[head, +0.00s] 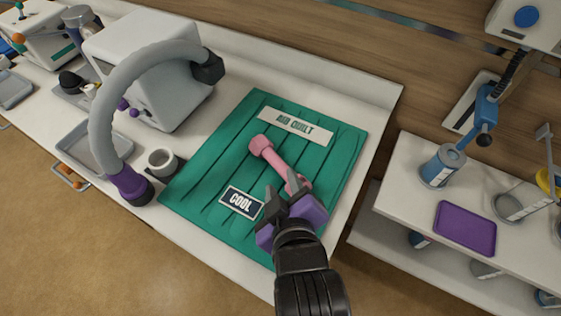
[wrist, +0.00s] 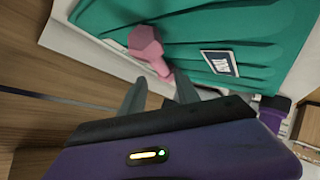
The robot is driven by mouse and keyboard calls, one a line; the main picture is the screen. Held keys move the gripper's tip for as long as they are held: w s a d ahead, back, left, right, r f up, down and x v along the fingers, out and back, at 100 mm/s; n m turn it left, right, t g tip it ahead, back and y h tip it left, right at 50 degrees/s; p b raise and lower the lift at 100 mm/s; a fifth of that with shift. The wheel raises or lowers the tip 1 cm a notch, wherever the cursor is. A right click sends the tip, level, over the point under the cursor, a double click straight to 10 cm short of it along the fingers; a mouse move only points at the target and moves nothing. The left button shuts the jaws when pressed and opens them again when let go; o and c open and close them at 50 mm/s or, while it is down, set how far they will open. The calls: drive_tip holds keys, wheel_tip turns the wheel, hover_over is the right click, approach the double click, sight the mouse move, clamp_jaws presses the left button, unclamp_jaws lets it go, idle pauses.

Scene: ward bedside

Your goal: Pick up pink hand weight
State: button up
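The pink hand weight (head: 277,158) lies on a green quilted mat (head: 212,165) on the white counter. Its far head and handle show in the head view; my gripper partly covers its near end. In the wrist view the pink hand weight (wrist: 150,48) lies just beyond the fingertips, with its far end hidden by them. My gripper (head: 283,192) is over the near end of the weight, fingers apart. In the wrist view my gripper (wrist: 160,92) shows two grey fingers with a gap between them and nothing clearly held there.
A grey cup (head: 162,162) stands left of the mat, beside a grey curved hose with a purple base (head: 130,186). A white machine (head: 150,70) is behind. A side shelf at right holds a purple tray (head: 465,228) and a blue-topped canister (head: 442,167).

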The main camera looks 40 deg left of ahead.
sight(277, 166)
drive_tip(key=p+x, duration=0.1)
drive_tip(key=x, duration=0.6)
drive_tip(key=shift+w+a, duration=0.1)
drive_tip(key=shift+a, duration=0.1)
clamp_jaws()
drive_tip(key=shift+f, duration=0.1)
idle(1.1)
